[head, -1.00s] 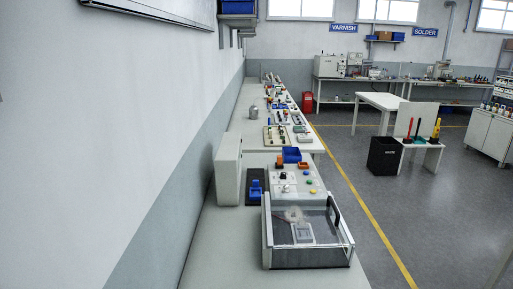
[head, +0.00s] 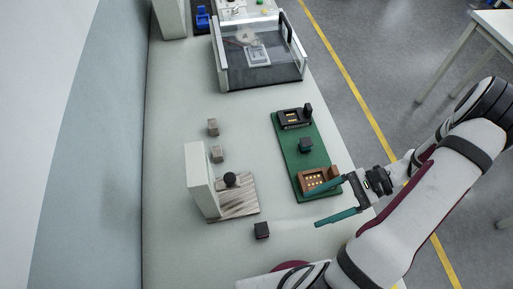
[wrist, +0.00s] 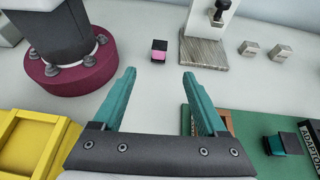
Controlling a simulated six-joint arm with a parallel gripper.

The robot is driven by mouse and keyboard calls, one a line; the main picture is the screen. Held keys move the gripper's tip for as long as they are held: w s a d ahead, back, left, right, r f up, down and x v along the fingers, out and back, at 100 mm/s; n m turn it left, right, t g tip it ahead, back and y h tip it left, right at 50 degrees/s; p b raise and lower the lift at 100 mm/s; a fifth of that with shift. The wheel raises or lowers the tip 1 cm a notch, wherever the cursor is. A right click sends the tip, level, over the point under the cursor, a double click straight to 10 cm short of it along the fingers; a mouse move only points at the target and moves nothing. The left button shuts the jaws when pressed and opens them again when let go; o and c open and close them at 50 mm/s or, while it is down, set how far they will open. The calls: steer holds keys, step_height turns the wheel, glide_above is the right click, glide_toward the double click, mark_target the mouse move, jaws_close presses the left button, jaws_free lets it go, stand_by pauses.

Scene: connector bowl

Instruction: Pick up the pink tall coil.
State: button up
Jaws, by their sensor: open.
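A small block with a black top and a pink side, which looks like the pink tall coil (wrist: 159,55), lies on the white bench in the wrist view. In the head view it shows as a dark cube (head: 262,230), its pink side hidden. My gripper (head: 312,207) is open and empty, to the right of the block and above the bench near the green board. In the wrist view its two teal fingers (wrist: 159,73) point toward the block, which appears beyond the fingertips and between their lines, not touched.
A wood-grain base (head: 238,207) with a black knob and white upright panel stands beside the block. Two small grey blocks (head: 213,127) lie behind it. A green board (head: 293,155) carries several connectors. A yellow tray (wrist: 70,132) is at lower left in the wrist view.

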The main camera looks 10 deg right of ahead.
mark_target(260, 230)
steer(key=shift+m+t, duration=0.3)
steer(key=x, duration=1.6)
steer(key=shift+s, duration=0.4)
steer(key=shift+d, duration=0.1)
jaws_close()
